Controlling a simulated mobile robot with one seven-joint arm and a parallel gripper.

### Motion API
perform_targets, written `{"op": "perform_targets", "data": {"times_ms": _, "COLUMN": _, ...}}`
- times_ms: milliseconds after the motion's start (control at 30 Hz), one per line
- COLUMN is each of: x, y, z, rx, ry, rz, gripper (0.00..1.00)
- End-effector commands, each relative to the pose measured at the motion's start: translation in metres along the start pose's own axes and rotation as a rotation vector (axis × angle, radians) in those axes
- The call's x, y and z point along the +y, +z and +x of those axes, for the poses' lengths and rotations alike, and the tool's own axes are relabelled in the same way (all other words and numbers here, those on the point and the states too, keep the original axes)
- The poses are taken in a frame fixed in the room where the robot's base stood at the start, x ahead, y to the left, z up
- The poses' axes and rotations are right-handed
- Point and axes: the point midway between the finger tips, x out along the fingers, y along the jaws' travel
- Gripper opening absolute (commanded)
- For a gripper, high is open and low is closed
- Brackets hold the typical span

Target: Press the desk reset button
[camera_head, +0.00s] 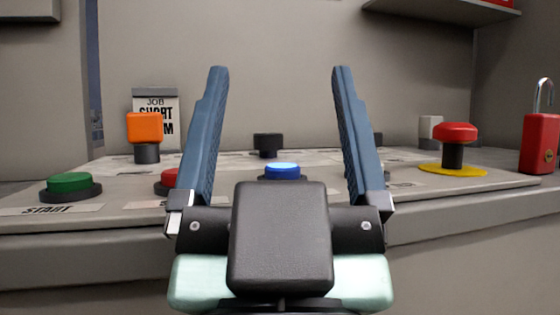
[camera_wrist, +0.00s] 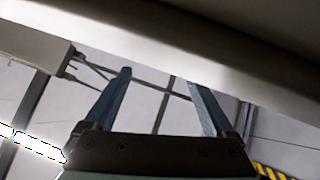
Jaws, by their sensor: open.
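A blue button (camera_head: 282,170) in a dark collar sits on the desk panel, in the middle of the head view. It is most likely the reset button, but its label is hidden behind my gripper. My gripper (camera_head: 279,72) is open and empty, its two blue fingers pointing up on either side of the button as seen in the head view. The gripper body covers the panel in front of the button. In the wrist view my gripper (camera_wrist: 158,78) shows the same spread fingers, with no button in sight.
On the desk panel (camera_head: 440,192) stand a green START button (camera_head: 70,183), a partly hidden red button (camera_head: 168,179), an orange knob (camera_head: 145,127) and a red mushroom button (camera_head: 455,133). A red padlock (camera_head: 540,143) stands at the right. A pale beam (camera_wrist: 170,65) crosses the wrist view.

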Motion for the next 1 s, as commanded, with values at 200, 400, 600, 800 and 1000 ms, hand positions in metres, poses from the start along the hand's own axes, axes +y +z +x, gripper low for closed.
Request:
{"op": "perform_targets", "data": {"times_ms": 200, "x": 0.0, "y": 0.0004, "z": 0.0, "rx": -0.001, "ry": 0.0, "rz": 0.0, "gripper": 0.5}}
{"op": "perform_targets", "data": {"times_ms": 400, "x": 0.0, "y": 0.0005, "z": 0.0, "rx": -0.001, "ry": 0.0, "rz": 0.0, "gripper": 0.14}}
{"op": "perform_targets", "data": {"times_ms": 600, "x": 0.0, "y": 0.0005, "z": 0.0, "rx": -0.001, "ry": 0.0, "rz": 0.0, "gripper": 0.0}}
{"op": "perform_targets", "data": {"times_ms": 800, "x": 0.0, "y": 0.0004, "z": 0.0, "rx": -0.001, "ry": 0.0, "rz": 0.0, "gripper": 0.0}}
{"op": "perform_targets", "data": {"times_ms": 1000, "x": 0.0, "y": 0.0004, "z": 0.0, "rx": -0.001, "ry": 0.0, "rz": 0.0, "gripper": 0.0}}
